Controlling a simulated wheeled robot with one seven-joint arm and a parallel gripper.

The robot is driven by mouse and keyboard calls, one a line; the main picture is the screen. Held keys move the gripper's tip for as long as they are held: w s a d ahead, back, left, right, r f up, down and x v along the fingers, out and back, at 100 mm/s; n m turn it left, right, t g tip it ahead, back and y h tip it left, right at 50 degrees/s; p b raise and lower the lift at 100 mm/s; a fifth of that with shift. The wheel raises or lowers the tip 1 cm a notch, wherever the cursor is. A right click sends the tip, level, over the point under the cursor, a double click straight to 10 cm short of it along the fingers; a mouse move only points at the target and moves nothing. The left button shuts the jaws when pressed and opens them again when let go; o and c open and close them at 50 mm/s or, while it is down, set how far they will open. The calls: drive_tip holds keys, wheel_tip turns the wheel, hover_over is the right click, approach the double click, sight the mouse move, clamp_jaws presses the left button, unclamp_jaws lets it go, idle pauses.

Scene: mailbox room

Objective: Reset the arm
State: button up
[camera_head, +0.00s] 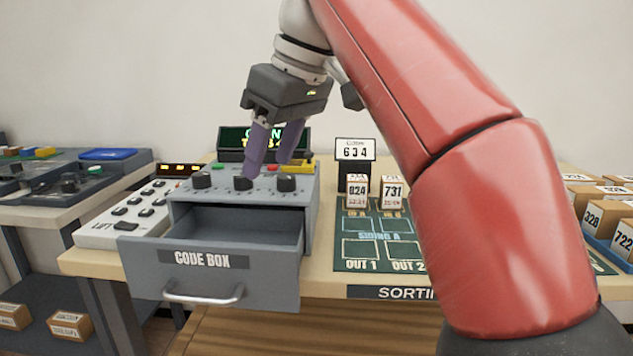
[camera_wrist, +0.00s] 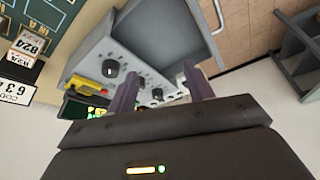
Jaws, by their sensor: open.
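My gripper (camera_head: 272,147) is open, with its two purple fingers pointing down over the top panel of the grey code box (camera_head: 310,208). In the head view one fingertip overlaps the middle black knob (camera_head: 243,183); I cannot tell whether it touches. In the wrist view the gripper (camera_wrist: 160,92) shows both fingers apart, with a knob partly seen between them. Another black knob (camera_wrist: 111,68) is clear of the fingers. The code box drawer (camera_head: 200,262) is pulled out and its visible inside looks empty. My red arm reaches in from the right.
A dark display (camera_head: 232,140) with lit text stands behind the box, partly hidden by my gripper. A white button panel (camera_head: 140,210) lies left. Free air is above the box.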

drive_tip(key=s+d+f+m+t+h, duration=0.2)
drive_tip(key=s+d+f+m, duration=0.2)
drive_tip(key=d+f+m, duration=0.55)
drive_tip(key=s+d+f+m, duration=0.1)
drive_tip(key=s+d+f, duration=0.2)
drive_tip(key=f, duration=0.4)
drive_tip(key=s+d+f+t+h, duration=0.1)
drive_tip(key=s+d+f, duration=0.2)
drive_tip(key=f, duration=0.5)
drive_tip(key=s+d+f+m+h, duration=0.1)
drive_tip(key=s+d+f, duration=0.2)
drive_tip(key=d+f, duration=0.2)
wheel_tip(320, 180, down, 2)
drive_tip(key=shift+s+d+f+m, duration=0.25)
drive_tip(key=shift+s+m, duration=0.1)
drive_tip(key=shift+a, duration=0.1)
